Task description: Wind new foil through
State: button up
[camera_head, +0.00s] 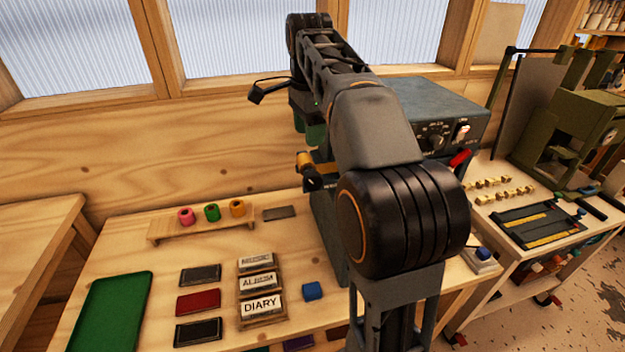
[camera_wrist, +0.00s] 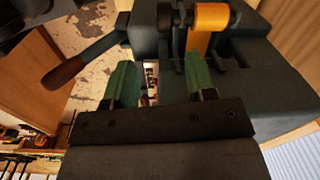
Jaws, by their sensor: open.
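The dark grey-green stamping machine (camera_head: 437,104) stands at the back of the bench, partly hidden by my arm. A gold foil roll (camera_head: 305,160) sits at its left side. In the wrist view the gold foil (camera_wrist: 209,32) hangs over a dark spindle on the machine (camera_wrist: 285,70). My gripper (camera_head: 308,129) is beside the machine, above the gold foil. Pink (camera_head: 186,217), green (camera_head: 212,213) and gold (camera_head: 237,208) rolls stand on a wooden rack (camera_head: 205,226).
A green mat (camera_head: 112,313), dark and red booklets (camera_head: 198,301), labelled blocks such as DIARY (camera_head: 262,304), and a blue cube (camera_head: 312,291) lie on the bench. A handle (camera_wrist: 85,65) juts out in the wrist view. A second bench with brass letters (camera_head: 500,188) stands right.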

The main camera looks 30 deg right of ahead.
aim_at(312, 174)
jog(key=shift+m, duration=0.9)
jog(key=f+b, duration=0.1)
jog(key=f, duration=0.7)
jog(key=d+f+b, duration=0.1)
jog(key=f, duration=0.4)
jog(key=shift+w+b, duration=0.35)
jog(key=shift+w, duration=0.05)
